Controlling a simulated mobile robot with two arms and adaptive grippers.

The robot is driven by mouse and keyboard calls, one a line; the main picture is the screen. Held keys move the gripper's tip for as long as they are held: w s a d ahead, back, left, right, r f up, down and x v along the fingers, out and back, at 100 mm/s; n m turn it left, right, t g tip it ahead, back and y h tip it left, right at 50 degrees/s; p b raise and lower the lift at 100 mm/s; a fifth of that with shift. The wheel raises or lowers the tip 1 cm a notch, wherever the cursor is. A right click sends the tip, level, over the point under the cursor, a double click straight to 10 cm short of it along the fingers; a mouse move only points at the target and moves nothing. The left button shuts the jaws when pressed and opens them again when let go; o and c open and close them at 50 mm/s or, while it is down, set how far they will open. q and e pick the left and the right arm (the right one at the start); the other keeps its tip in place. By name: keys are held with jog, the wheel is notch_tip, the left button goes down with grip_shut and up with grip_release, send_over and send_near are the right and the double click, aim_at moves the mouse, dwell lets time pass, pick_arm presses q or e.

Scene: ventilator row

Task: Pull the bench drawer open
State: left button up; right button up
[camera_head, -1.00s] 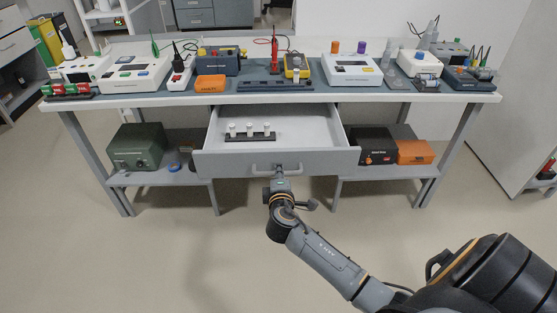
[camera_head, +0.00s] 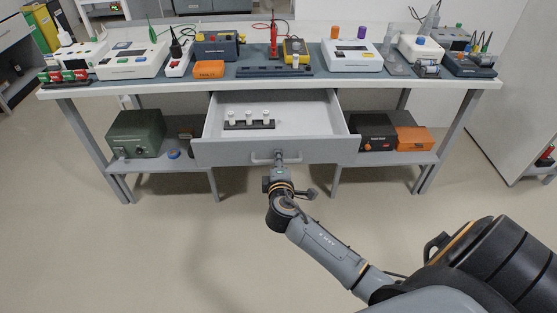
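The bench drawer (camera_head: 225,153) is pulled out from under the middle of the bench, and its inside shows. Its handle (camera_head: 262,160) is a grey bar on the front panel. My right gripper (camera_head: 279,160) is at the right half of the handle, with its fingers at the bar. The fingers are small and partly hidden by the wrist, but they appear closed around the bar. A dark rack with several white pieces (camera_head: 249,121) lies in the drawer. My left gripper does not show.
The bench top (camera_head: 130,87) carries several instruments, an orange box (camera_head: 208,69) and a multimeter (camera_head: 294,50). A green case (camera_head: 136,132) stands on the left lower shelf, a black box (camera_head: 372,133) and an orange box (camera_head: 413,139) on the right one. The floor in front is clear.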

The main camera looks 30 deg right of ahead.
jog(key=v, duration=1.1)
jog(key=shift+s+a, duration=0.2)
jog(key=shift+s, duration=0.15)
